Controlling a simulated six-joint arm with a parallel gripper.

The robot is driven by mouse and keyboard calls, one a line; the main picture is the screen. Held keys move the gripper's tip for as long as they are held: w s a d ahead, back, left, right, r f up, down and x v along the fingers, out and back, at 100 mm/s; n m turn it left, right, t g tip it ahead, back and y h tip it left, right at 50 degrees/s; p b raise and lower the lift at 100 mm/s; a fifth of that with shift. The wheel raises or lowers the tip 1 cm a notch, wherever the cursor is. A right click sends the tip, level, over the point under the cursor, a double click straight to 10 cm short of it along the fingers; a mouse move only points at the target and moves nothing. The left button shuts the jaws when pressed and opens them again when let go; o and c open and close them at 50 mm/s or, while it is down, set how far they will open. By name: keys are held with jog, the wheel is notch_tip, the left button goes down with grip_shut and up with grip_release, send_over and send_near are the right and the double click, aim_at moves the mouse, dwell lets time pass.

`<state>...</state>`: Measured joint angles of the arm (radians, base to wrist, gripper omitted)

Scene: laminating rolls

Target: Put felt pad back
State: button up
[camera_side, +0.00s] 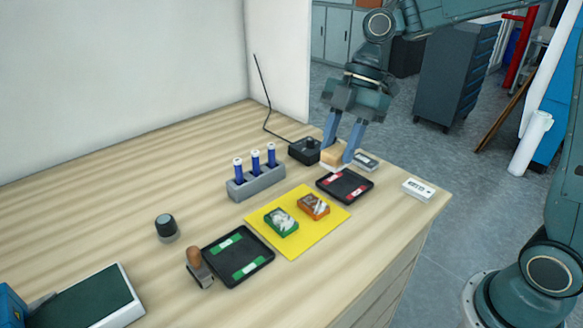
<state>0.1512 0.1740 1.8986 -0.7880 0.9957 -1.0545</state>
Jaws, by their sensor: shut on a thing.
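My gripper (338,150), with blue fingers pointing down, is shut on a tan block with a white underside, which looks like the felt pad (332,158). The pad is at or just above the tabletop at the back right; I cannot tell whether it touches. The fingers cover part of it. A black box with a thin cable (304,151) stands just left of the pad. No clearly marked resting place for the pad shows.
A black tray with red strips (345,199) lies in front of the pad, and a small dark-and-white item (366,161) lies to its right. A grey rack (256,188) holds blue rollers. The right table edge is near.

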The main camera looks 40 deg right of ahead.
jog(key=s+r, duration=0.3)
jog(key=s, duration=0.2)
notch_tip(320, 180, down, 16)
jog(key=shift+r, duration=0.1)
dwell(0.7)
jog(key=shift+f, duration=1.95)
jog(key=shift+f, duration=0.15)
jog(key=o, duration=0.9)
jog(key=shift+r, duration=0.2)
